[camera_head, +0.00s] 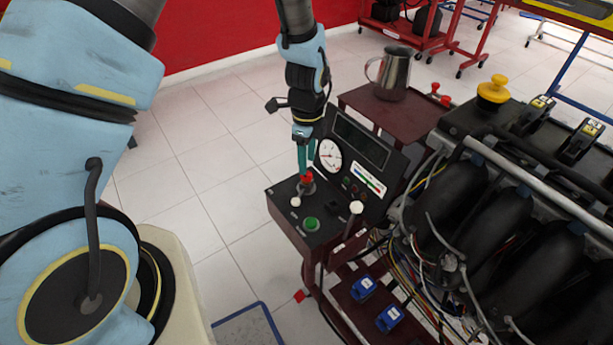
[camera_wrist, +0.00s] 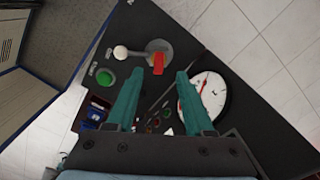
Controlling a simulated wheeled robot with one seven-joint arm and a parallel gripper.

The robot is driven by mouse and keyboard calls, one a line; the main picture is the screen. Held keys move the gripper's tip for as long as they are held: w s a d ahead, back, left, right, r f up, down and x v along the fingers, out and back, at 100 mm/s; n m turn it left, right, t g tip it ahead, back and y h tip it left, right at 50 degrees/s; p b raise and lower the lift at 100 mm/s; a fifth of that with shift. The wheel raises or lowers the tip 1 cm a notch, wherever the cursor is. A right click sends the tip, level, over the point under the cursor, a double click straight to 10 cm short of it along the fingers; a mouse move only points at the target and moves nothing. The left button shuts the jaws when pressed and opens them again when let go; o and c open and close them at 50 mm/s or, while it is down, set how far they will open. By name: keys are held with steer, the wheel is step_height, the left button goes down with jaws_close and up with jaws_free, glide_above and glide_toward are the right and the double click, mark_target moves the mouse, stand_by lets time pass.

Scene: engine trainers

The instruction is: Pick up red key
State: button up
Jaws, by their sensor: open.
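The red key (camera_head: 307,179) stands in a round grey switch on top of the black control panel (camera_head: 323,232). In the wrist view the red key (camera_wrist: 158,63) shows ahead of the fingertips, between their lines. My gripper (camera_head: 307,168) is just above the key in the head view, pointing down. In the wrist view my gripper (camera_wrist: 157,76) has its two teal fingers apart with nothing between them. I cannot tell whether a finger touches the key.
A white knob (camera_wrist: 120,52) and a green button (camera_wrist: 106,77) sit close to the key. A round gauge (camera_head: 330,155) stands right beside the fingers. A black-tipped lever with a white knob (camera_head: 356,207) rises to the right. The engine (camera_head: 500,220) fills the right side.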

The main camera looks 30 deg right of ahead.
mark_target(306, 179)
steer(key=shift+a+f+p, duration=0.1)
steer(key=shift+f+p, duration=0.8)
steer(key=shift+f, duration=1.65)
steer(key=shift+c, duration=0.3)
jaws_close()
